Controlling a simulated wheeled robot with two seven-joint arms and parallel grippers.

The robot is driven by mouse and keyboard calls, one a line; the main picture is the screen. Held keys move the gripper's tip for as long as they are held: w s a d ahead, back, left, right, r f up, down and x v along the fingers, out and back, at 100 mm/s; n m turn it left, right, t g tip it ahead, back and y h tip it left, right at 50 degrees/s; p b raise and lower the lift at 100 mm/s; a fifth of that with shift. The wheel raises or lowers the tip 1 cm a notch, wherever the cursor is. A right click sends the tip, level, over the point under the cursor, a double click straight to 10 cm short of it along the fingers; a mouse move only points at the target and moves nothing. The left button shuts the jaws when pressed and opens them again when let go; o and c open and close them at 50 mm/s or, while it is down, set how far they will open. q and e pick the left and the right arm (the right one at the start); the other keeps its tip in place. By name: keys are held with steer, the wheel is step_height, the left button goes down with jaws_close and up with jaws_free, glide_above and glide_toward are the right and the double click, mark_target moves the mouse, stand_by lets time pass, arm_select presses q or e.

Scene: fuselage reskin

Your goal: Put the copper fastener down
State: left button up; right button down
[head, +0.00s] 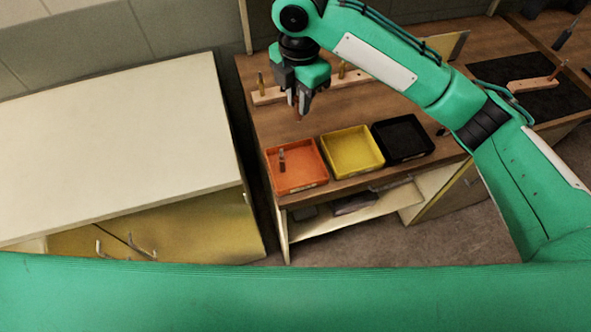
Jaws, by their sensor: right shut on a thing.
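My right gripper (297,103) is shut and points down above the wooden bench, behind the orange tray (310,184). A small copper-brown tip, the copper fastener (298,117), shows just below its fingertips; the fingers hide the rest. The fastener hangs over bare wood and looks apart from the trays. My left gripper is not in view.
A yellow tray (352,153) and a black tray (404,138) stand in a row to the right of the orange one. Behind my gripper is a wooden rack (268,98) with upright brass-coloured pieces. A pale cabinet top (110,140) at left is clear.

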steer(key=shift+a+r+n, duration=0.2)
steer(key=shift+r+n, duration=0.1)
steer(key=shift+f, duration=0.15)
steer(key=p, duration=0.3)
glide_toward(296, 169)
step_height(296, 169, down, 2)
steer(key=shift+f+p, duration=0.15)
steer(key=shift+p, duration=0.4)
steer(key=shift+f, duration=0.2)
steer(key=c, duration=1.3)
jaws_free()
steer(key=shift+f, duration=0.1)
